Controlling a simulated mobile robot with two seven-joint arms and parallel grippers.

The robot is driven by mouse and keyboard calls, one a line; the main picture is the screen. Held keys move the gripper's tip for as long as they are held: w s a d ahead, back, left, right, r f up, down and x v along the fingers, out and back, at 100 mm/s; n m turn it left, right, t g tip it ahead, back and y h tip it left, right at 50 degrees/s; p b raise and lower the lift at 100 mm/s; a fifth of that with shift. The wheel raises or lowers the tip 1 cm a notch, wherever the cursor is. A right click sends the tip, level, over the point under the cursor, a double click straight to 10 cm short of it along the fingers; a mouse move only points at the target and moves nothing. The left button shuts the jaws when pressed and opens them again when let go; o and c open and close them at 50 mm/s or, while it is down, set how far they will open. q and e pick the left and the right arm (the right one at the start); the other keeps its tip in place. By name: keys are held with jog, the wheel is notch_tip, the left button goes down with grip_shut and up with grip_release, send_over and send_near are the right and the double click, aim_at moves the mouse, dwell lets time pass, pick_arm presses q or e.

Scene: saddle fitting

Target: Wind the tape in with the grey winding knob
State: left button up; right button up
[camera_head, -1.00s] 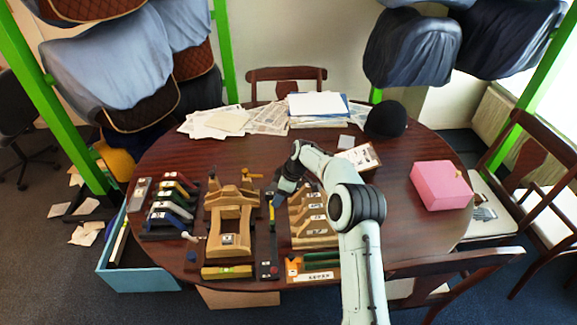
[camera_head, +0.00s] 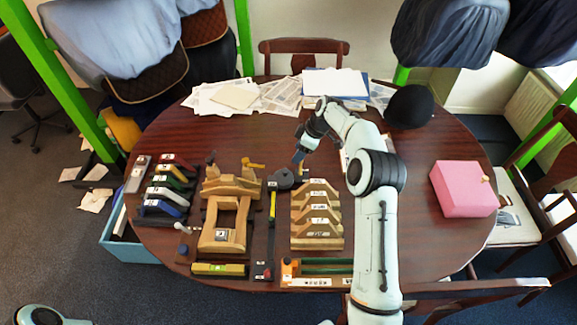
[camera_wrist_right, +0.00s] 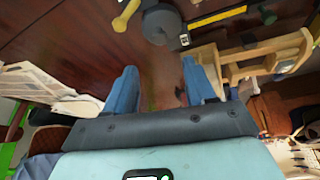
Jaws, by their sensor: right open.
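The tape reel (camera_head: 284,178) is a dark grey round case on the table, right of the wooden saddle frame (camera_head: 226,222). It also shows at the top of the right wrist view (camera_wrist_right: 160,22). A grey winding knob cannot be told apart clearly from the dark case. A yellow tape (camera_head: 272,204) runs from the reel toward the near edge along a dark strip; it shows in the right wrist view too (camera_wrist_right: 217,15). My right gripper (camera_head: 300,157) is open and empty, just beyond and right of the reel. Its blue fingers (camera_wrist_right: 159,77) are apart from it. My left gripper is out of view.
Wooden stepped blocks (camera_head: 318,215) stand close to the right of the tape. A small yellow tool (camera_head: 252,165) lies left of the reel. Coloured pieces (camera_head: 168,187) stand at the left. A pink box (camera_head: 463,188) and black cap (camera_head: 408,106) are farther right.

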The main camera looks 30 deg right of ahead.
aim_at(285, 170)
jog(key=x, duration=1.1)
jog(key=shift+d+f+p, duration=0.1)
jog(key=shift+p, duration=0.3)
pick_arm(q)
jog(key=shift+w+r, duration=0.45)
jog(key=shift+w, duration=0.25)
